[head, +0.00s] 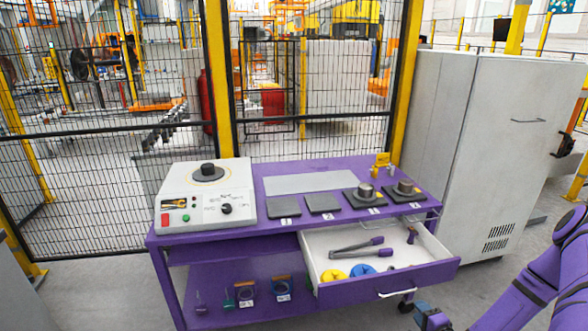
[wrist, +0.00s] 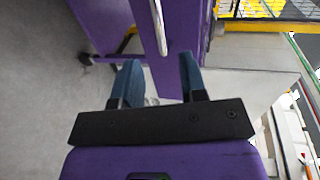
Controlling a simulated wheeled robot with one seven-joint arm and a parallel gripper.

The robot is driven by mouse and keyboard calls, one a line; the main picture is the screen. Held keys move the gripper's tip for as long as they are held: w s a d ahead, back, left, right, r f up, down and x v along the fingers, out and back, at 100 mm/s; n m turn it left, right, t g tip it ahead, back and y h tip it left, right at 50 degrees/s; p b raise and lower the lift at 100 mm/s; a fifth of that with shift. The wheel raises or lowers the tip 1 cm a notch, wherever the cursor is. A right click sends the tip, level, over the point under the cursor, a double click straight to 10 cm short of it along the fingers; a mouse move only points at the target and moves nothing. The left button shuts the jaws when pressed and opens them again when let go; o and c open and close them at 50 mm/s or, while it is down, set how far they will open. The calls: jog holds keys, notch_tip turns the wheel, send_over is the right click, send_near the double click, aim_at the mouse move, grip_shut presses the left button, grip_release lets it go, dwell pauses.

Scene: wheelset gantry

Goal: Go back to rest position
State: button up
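My gripper (head: 432,316) is at the lower right of the head view, low beside the front right of the purple cart (head: 222,249). In the wrist view my gripper (wrist: 158,62) shows two blue fingers standing apart with nothing between them. Past the fingers is a purple panel with a metal bar handle (wrist: 158,25). In the head view, my purple arm comes in from the right edge. The cart's drawer (head: 385,284) is pulled out, and my gripper is to the right of and below its front.
The drawer holds a long tool with purple handles (head: 357,247), a yellow piece (head: 333,275) and a blue piece (head: 362,269). A white control box (head: 205,200) and several dark pads stand on the cart. A grey cabinet (head: 480,150) stands right; mesh fence (head: 100,130) behind.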

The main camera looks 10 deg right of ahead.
jog(key=w+d+r+n+g, duration=0.1)
jog(key=w+r+n+g, duration=0.25)
jog(key=r, duration=0.45)
jog(key=w+d+r+n+g, duration=0.2)
jog(key=w+r+n, duration=0.3)
jog(key=r, duration=0.3)
jog(key=s+a+r+n+g+h, duration=0.1)
jog(key=a+r+n, duration=0.1)
jog(key=r, duration=0.8)
jog(key=s+a+r+n+g+h, duration=0.1)
jog(key=a+r+n, duration=0.1)
jog(key=r, duration=0.8)
jog(key=s+a+r+n+g+h, duration=0.1)
jog(key=s+a+r, duration=0.35)
jog(key=r, duration=0.35)
jog(key=s+a+r+n+g, duration=0.1)
jog(key=s+a+r, duration=0.2)
jog(key=s+r, duration=0.35)
jog(key=s+a+r+n+y, duration=0.1)
jog(key=s+a+r, duration=0.3)
jog(key=s, duration=0.5)
jog(key=s+a+r+n+y, duration=0.1)
jog(key=s+a+r, duration=0.3)
jog(key=s, duration=0.5)
jog(key=shift+s+a+g, duration=0.2)
jog(key=shift+s+g, duration=0.05)
jog(key=shift+g, duration=0.1)
